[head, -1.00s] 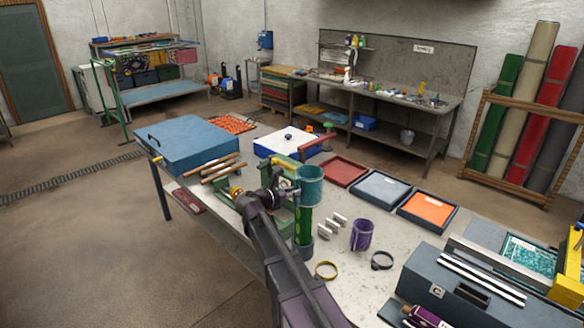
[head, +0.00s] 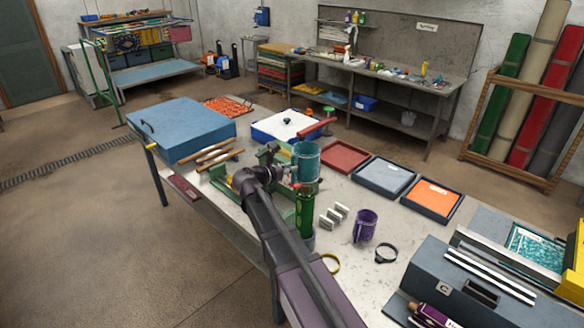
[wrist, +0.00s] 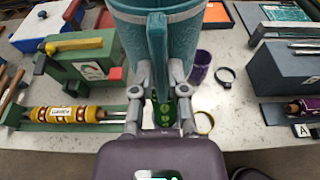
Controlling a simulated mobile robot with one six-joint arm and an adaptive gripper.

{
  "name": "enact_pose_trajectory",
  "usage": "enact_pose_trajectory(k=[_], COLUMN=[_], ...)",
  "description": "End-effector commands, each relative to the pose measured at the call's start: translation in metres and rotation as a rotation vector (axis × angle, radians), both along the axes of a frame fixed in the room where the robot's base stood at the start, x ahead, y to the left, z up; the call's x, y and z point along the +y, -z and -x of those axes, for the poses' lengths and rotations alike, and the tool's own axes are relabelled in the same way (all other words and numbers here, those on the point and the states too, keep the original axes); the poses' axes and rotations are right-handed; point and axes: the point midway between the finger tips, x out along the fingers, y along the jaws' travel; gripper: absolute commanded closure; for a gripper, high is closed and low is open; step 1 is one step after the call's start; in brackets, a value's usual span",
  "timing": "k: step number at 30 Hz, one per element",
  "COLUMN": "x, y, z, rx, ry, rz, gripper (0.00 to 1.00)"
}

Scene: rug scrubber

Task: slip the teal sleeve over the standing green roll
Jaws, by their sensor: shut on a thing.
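The teal sleeve (head: 306,163) is an upright hollow cylinder, held in the air over the table. It fills the top of the wrist view (wrist: 190,35). My gripper (wrist: 158,80) is shut on the sleeve's upright teal handle strip. The green roll (head: 304,212) stands upright on the table. In the head view its top shows just below the sleeve's lower edge, and the sleeve is not around it. Part of the green roll (wrist: 163,113) shows between my fingers in the wrist view. Whether the two are exactly lined up I cannot tell.
A purple mug-like sleeve (head: 365,226), a dark ring (head: 386,253), a yellow ring (head: 330,263) and small metal blocks (head: 334,216) lie near the roll. A green fixture (wrist: 85,60) stands to the left. A grey toolbox (head: 470,285) takes the right front.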

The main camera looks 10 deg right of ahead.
Motion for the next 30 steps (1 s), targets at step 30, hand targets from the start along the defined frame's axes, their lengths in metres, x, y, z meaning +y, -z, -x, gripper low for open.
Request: enact_pose_trajectory(k=[30], x=[-0.005], y=[0.048], z=[0.000], rx=[0.000], ry=[0.005], rz=[0.000], gripper=[1.00])
